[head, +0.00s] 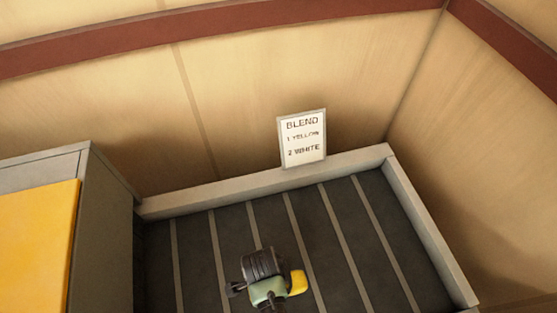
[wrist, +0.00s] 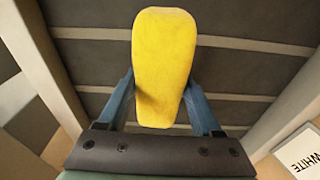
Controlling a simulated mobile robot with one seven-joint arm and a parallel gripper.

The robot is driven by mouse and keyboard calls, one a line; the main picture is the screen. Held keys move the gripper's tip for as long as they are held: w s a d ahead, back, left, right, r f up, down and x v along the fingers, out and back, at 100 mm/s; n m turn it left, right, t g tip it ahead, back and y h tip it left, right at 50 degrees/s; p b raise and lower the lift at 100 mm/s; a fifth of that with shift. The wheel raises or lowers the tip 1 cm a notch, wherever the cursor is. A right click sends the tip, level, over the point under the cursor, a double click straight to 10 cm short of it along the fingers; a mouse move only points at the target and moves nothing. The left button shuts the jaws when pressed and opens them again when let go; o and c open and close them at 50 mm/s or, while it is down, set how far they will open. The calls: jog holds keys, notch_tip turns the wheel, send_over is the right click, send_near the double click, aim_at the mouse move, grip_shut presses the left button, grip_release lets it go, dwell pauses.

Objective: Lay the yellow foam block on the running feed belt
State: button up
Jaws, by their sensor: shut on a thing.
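The yellow foam block (wrist: 164,60) is held between the two blue fingers of my gripper (wrist: 160,98) in the wrist view. In the head view the yellow foam block (head: 298,282) shows at the right side of my gripper (head: 284,287), near the bottom edge. The feed belt (head: 340,215) is a dark surface with lighter grey stripes, and it lies behind the block in the wrist view (wrist: 240,75). I cannot tell whether the block touches the belt or hangs above it. My gripper's fingers are partly hidden in the head view.
A pale raised rim (head: 270,180) borders the belt at the back and right. A sign (head: 302,137) reading "BLEND 1 YELLOW 2 WHITE" stands at the back rim. A grey cabinet (head: 105,215) with a yellow panel (head: 35,245) stands at left. The belt around my gripper looks clear.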

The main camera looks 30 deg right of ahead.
notch_tip(320, 180, down, 4)
jog(key=shift+f, duration=0.1)
dwell(0.4)
jog(key=shift+f+b, duration=0.45)
jog(key=shift+f, duration=0.1)
jog(key=o, duration=1.4)
notch_tip(320, 180, up, 2)
jog(key=shift+p, duration=0.55)
notch_tip(320, 180, up, 11)
jog(key=a, duration=0.1)
jog(key=shift+w+a, duration=0.15)
jog(key=shift+w, duration=0.15)
jog(key=shift+r, duration=0.15)
